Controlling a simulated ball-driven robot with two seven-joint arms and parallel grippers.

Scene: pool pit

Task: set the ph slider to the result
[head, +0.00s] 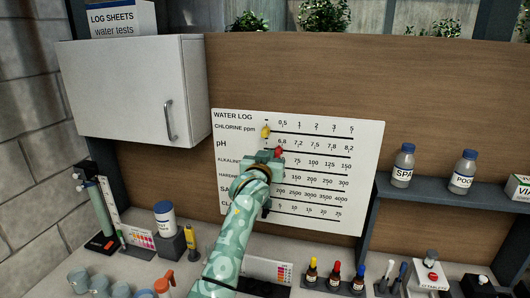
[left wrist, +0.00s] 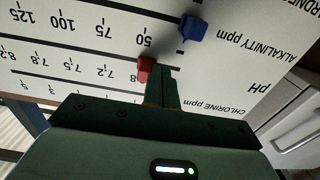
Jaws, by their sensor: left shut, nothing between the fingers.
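The white WATER LOG board (head: 330,125) hangs on the wood wall. The red pH slider (head: 279,150) is at the low end of its row, about at the 6.8 mark. It also shows in the left wrist view (left wrist: 146,68), upside down. My left gripper (head: 268,156) is shut and empty at the board. Its fingertips (left wrist: 162,88) are right beside the red slider, on its low-value side; I cannot tell whether they touch. The blue alkalinity slider (left wrist: 193,28) shows in the left wrist view; my gripper hides it in the head view. My right gripper is not in view.
The yellow chlorine slider (head: 265,131) is just above my gripper. A white cabinet (head: 135,90) hangs at upper left. Dropper bottles (head: 335,277) stand on the counter below. A shelf (head: 450,192) with SPA and POOL bottles is at right. The board's right part is free.

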